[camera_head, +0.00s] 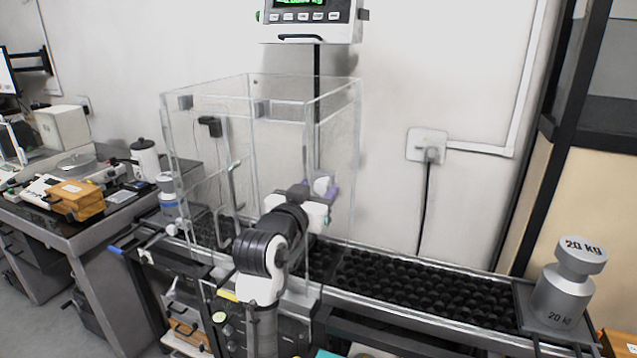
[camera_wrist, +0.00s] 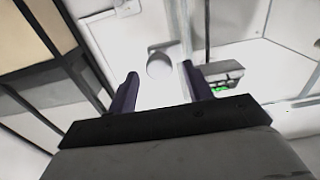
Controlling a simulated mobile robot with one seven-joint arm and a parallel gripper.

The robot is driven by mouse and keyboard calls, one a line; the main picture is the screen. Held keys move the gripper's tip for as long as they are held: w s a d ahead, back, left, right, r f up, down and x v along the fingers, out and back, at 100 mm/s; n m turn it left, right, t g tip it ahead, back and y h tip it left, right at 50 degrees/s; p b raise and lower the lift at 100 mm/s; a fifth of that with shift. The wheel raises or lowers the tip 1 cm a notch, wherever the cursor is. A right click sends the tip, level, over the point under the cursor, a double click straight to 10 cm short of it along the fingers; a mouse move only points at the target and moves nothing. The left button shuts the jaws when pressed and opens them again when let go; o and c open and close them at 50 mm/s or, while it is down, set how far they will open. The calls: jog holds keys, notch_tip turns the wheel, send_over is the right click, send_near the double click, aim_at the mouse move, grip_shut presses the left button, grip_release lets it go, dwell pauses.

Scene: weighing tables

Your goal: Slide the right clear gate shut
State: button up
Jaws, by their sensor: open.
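A clear box-shaped enclosure (camera_head: 258,104) stands over the conveyor in the head view. Its right side, with the clear gate, is see-through, and how far the gate stands open is hard to tell. My gripper (camera_head: 326,191) is at that right side, partly behind my own arm. In the wrist view my gripper (camera_wrist: 160,82) is open, with two dark purple fingers apart. A pale round knob-like part (camera_wrist: 160,66) shows between the fingertips, and a pale rounded part (camera_head: 321,184) also shows there in the head view. I cannot tell whether the fingers touch it.
A black roller conveyor (camera_head: 425,290) runs right to a 20 kg weight (camera_head: 563,288). A display (camera_head: 310,18) hangs above the enclosure. A wall socket (camera_head: 427,145) with a cable is behind. A bench with a wooden box (camera_head: 76,198) is at left. Space above the conveyor is free.

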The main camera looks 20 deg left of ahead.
jog(key=shift+w, duration=0.75)
grip_shut()
